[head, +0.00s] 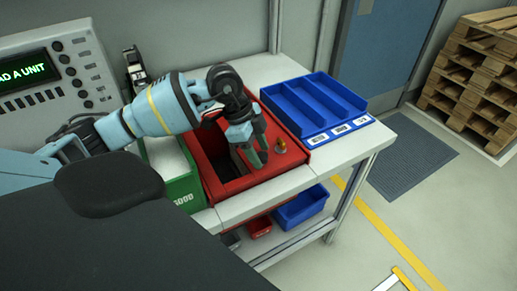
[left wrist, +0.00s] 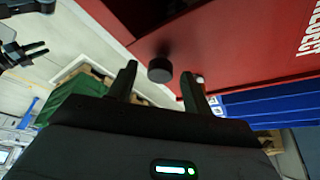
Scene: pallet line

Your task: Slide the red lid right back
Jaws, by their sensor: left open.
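The red box (head: 215,188) stands on the bench with a dark opening at its left. The red lid (head: 274,164) appears to cover its right part. My left gripper (head: 255,152) is over the box with its fingers pointing down, open. In the left wrist view, a black round knob (left wrist: 160,69) shows between and just beyond the left gripper's fingertips (left wrist: 158,82), on the red surface. I see no clear contact. In the head view the fingers seem to hide this knob. A dark gripper-like shape (left wrist: 28,52) shows small at the wrist view's left edge.
A green bin (head: 181,189) stands close to the box's left, and a blue divided tray (head: 318,103) close to its right. A small lamp-like fitting (head: 281,146) is right of my fingers. The bench's front edge (head: 290,184) is clear.

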